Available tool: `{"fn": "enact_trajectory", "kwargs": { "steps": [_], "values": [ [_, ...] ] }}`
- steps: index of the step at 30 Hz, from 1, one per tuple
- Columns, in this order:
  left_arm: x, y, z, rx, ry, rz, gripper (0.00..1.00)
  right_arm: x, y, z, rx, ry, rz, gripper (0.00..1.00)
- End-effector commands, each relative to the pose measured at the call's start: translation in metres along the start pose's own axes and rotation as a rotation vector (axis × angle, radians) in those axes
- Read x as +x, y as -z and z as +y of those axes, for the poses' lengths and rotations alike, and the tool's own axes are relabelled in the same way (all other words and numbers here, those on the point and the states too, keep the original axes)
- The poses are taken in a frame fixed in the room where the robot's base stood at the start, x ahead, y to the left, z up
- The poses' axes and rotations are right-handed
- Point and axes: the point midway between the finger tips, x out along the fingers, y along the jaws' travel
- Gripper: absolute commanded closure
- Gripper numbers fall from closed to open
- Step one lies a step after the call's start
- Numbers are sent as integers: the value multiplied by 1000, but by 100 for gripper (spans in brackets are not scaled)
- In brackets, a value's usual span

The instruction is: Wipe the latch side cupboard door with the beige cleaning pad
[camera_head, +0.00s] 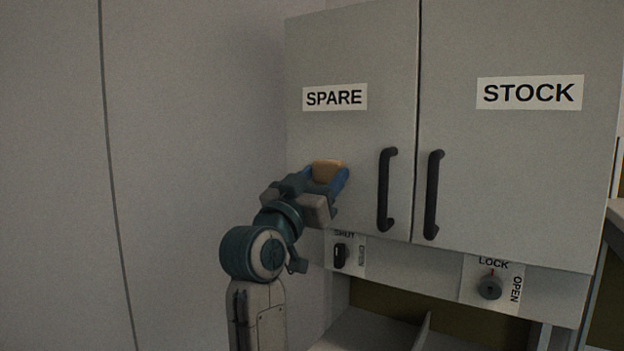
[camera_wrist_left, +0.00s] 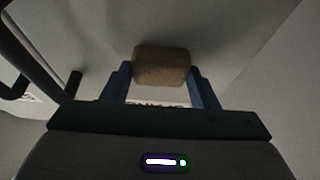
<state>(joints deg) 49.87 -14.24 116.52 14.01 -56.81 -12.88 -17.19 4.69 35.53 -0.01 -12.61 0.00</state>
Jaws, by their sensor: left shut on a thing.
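The beige cleaning pad (camera_head: 327,171) is between the blue fingers of my left gripper (camera_head: 328,178), which is shut on it. The pad also shows in the left wrist view (camera_wrist_left: 161,66), between the fingertips (camera_wrist_left: 161,80). It is at or very near the lower part of the grey SPARE door (camera_head: 345,60); I cannot tell whether it touches. Below that door is a black latch (camera_head: 340,255) on a plate marked SHUT and OPEN. My right gripper is not in view.
The STOCK door (camera_head: 520,160) is to the right, with a round lock knob (camera_head: 489,287) below it. Two black handles, one on the SPARE door (camera_head: 386,190) and one on the STOCK door (camera_head: 433,195), stand out right of my gripper. Open compartments (camera_head: 385,330) lie below.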

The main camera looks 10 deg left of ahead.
Motion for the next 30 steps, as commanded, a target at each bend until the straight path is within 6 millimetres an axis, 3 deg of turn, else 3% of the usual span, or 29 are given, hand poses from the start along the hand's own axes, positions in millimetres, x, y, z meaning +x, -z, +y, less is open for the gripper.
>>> {"fn": "enact_trajectory", "kwargs": {
  "steps": [23,30],
  "values": [
    [-1,0,-42,1,1,-1,65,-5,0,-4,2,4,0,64],
    [1,0,-63,4,2,-2,65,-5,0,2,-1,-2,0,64]
  ]
}}
